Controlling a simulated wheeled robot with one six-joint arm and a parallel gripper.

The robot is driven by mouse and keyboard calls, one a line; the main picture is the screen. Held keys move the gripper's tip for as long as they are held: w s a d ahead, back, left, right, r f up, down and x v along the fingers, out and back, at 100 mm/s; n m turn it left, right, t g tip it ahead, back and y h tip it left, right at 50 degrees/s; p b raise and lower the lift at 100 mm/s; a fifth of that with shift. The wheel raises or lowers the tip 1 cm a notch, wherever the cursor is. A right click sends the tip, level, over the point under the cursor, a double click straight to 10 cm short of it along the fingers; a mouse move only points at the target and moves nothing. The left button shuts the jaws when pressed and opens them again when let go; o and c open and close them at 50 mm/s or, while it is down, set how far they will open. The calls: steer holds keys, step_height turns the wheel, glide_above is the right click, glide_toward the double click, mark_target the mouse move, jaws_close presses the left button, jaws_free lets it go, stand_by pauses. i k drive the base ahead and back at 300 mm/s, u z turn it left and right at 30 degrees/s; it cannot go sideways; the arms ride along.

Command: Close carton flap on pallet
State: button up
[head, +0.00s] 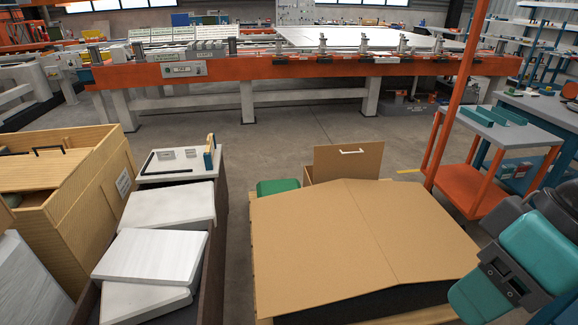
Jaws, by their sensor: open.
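The brown cardboard carton (330,235) sits at the lower middle right on pale wood, which shows at its left edge. Two broad cardboard panels cover its top and meet at a slanting seam, with a slight ridge there. A dark area (380,300) shows below the near edge of the panels. Behind the carton a smaller brown panel (347,160) stands upright with a white handle-like strip. My gripper (503,282), dark grey beside teal arm parts, is at the lower right edge, open and empty, apart from the carton; its fingertips are hard to make out.
A dark-sided bin of white slabs (160,250) and a wooden crate (60,180) stand at left. An orange post and cart (470,185) stand close on the right. A long orange-framed table (250,70) crosses the back; the floor before it is clear.

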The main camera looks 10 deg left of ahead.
mark_target(360, 161)
steer(key=u, duration=0.1)
steer(key=i, duration=1)
